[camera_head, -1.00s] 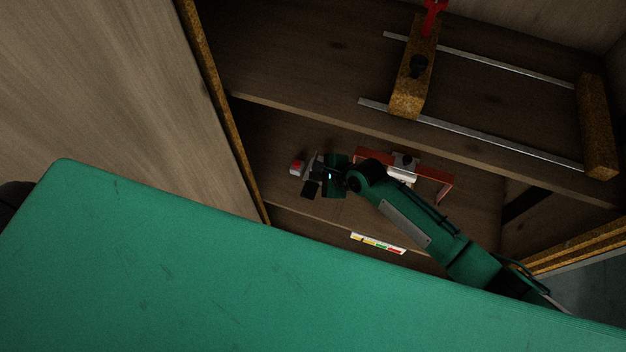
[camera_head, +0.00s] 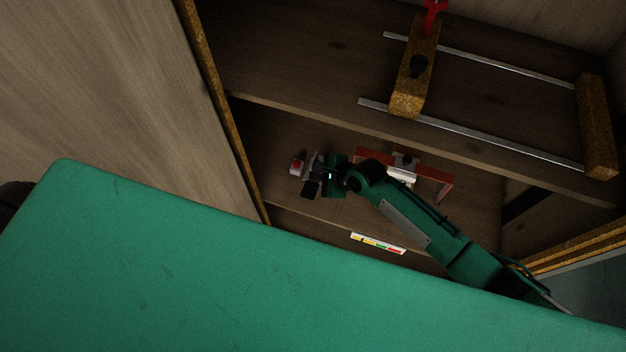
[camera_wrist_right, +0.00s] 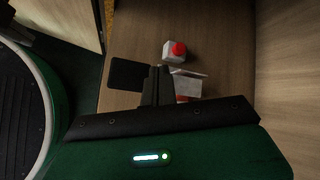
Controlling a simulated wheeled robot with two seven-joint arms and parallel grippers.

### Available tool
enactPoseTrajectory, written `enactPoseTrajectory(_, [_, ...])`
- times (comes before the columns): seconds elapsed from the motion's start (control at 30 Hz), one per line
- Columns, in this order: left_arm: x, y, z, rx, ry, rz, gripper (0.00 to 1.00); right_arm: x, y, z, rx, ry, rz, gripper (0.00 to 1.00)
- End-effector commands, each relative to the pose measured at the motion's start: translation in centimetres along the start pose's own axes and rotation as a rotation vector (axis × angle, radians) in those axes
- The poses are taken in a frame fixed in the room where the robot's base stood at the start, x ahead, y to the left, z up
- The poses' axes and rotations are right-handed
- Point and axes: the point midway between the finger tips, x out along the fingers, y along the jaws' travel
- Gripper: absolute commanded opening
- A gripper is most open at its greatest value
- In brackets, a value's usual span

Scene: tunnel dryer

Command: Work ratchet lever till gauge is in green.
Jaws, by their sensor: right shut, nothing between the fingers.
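A coloured strip that looks like the gauge (camera_head: 378,243) lies along the lower shelf edge in the head view, with yellow, green and red parts; I cannot make out a pointer. My right gripper (camera_head: 314,177) is shut and empty over the lower shelf. In the right wrist view its closed fingers (camera_wrist_right: 157,84) are beside a pale metal piece (camera_wrist_right: 187,86) with red below it; I cannot tell if they touch. I cannot tell for sure which part is the ratchet lever. My left gripper is not in view.
A white box with a red button (camera_head: 297,166) stands left of my gripper. A red bracket (camera_head: 440,181) is behind my right arm. The upper shelf holds a wooden clamp (camera_head: 411,90) with metal rails and a red handle (camera_head: 433,14). A wooden wall (camera_head: 110,90) stands left.

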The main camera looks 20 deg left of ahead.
Motion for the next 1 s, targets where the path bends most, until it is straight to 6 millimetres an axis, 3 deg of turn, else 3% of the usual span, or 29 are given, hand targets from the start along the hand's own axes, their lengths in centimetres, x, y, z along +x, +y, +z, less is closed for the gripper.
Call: enactPoseTrajectory(1.0, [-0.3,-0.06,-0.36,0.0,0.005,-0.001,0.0,0.61,0.45,-0.43,0.0,0.0,0.0,0.0])
